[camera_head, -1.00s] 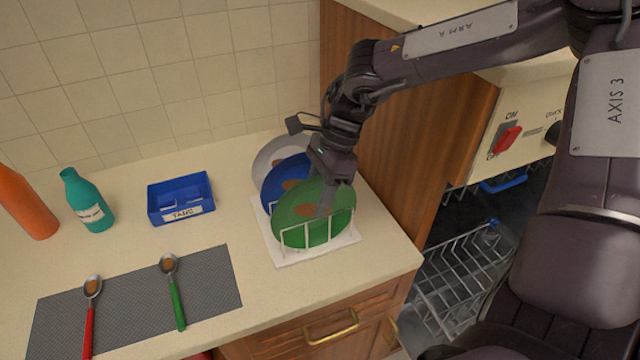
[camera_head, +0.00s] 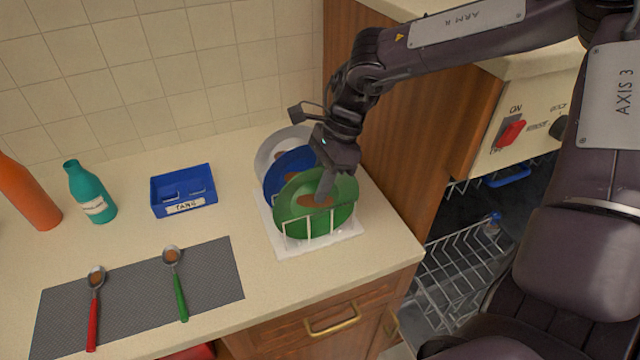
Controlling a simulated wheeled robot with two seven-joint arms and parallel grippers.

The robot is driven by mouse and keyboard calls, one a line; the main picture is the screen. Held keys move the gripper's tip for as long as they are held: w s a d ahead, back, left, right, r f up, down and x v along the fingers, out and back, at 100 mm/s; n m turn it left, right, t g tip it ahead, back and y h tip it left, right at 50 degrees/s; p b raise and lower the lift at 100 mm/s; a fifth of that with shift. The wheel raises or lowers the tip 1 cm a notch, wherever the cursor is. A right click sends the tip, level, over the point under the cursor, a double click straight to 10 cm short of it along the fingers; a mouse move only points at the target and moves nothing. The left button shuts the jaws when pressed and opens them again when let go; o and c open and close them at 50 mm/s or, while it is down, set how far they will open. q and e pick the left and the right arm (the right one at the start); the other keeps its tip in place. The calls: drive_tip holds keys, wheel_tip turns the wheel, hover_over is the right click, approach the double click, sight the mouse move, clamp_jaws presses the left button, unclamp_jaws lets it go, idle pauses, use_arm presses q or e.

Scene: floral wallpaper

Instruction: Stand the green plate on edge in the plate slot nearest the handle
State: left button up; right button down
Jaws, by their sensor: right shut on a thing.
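The green plate (camera_head: 291,213) stands tilted on edge in a white wire rack (camera_head: 285,248) on the counter, in front of a blue plate (camera_head: 277,174) and a white plate (camera_head: 268,150). My right gripper (camera_head: 325,192) reaches down from above and is shut on the green plate near its brown centre mark. The far finger is hidden by the plate. At the lower right is an open dishwasher with a wire basket (camera_head: 455,262); a blue handle (camera_head: 510,177) shows at its top. The basket's slots are partly hidden by my arm. My left gripper is not in view.
A blue bin (camera_head: 184,207), a teal bottle (camera_head: 92,195) and an orange bottle (camera_head: 27,195) stand at the left. Two spoons lie on a grey mat (camera_head: 136,310). A wooden side panel (camera_head: 425,150) rises between the rack and the dishwasher.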

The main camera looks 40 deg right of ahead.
drive_tip(key=shift+r+p, duration=0.4)
drive_tip(key=shift+r, duration=0.95)
drive_tip(key=shift+r+p, duration=2.85)
drive_tip(key=shift+r, duration=2.1)
drive_tip(key=shift+f, duration=0.1)
